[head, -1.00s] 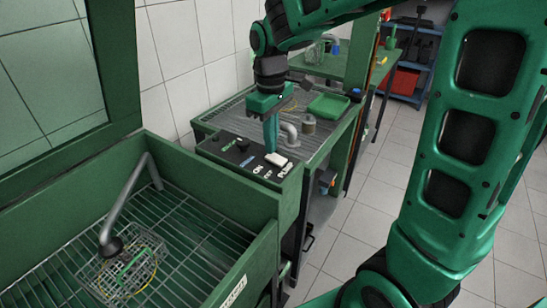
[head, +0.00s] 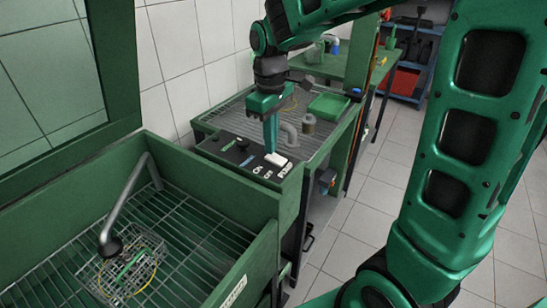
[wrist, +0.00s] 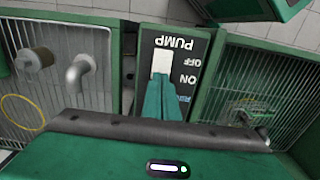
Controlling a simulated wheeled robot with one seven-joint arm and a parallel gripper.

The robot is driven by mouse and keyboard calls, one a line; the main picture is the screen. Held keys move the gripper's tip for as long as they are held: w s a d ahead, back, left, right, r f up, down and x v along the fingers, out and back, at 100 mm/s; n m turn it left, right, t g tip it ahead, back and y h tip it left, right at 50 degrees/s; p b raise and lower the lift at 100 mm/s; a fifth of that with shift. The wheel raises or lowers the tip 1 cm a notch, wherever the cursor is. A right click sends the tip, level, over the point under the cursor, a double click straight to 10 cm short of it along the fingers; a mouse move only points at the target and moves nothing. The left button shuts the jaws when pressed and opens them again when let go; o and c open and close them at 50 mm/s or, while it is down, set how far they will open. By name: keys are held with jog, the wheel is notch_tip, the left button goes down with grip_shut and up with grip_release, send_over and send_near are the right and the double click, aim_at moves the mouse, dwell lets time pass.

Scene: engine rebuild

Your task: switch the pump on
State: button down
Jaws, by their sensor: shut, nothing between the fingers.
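The pump switch is a white rocker (head: 276,160) on a dark panel (head: 238,150) lettered ON, OFF and PUMP. In the wrist view, the white rocker (wrist: 163,63) lies just beyond my fingertips, with the lettering upside down. My gripper (head: 270,150) is shut and empty, pointing down at the rocker. In the wrist view, my fingertips (wrist: 159,78) overlap the rocker's end nearer the ON lettering and hide part of it. I cannot tell whether they touch it, or which side of the rocker is pressed in.
A green wash basin (head: 185,185) with a wire rack, a bent spout (head: 130,200) and a wire basket (head: 122,270) is at the left. Behind the panel is a grated bench with a green tray (head: 328,105), a short pipe and a small canister (head: 308,124).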

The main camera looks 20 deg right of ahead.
jog(key=shift+f, duration=0.7)
dwell(0.5)
notch_tip(320, 180, up, 7)
dwell(1.0)
dwell(0.3)
jog(key=s+d+f+m, duration=0.3)
jog(key=s+d+m, duration=0.3)
jog(key=s, duration=0.6)
jog(key=s+d+f+m, duration=0.4)
jog(key=s+d+m, duration=0.3)
jog(key=s+d, duration=0.4)
jog(key=shift+s+d, duration=0.2)
jog(key=shift+s, duration=0.95)
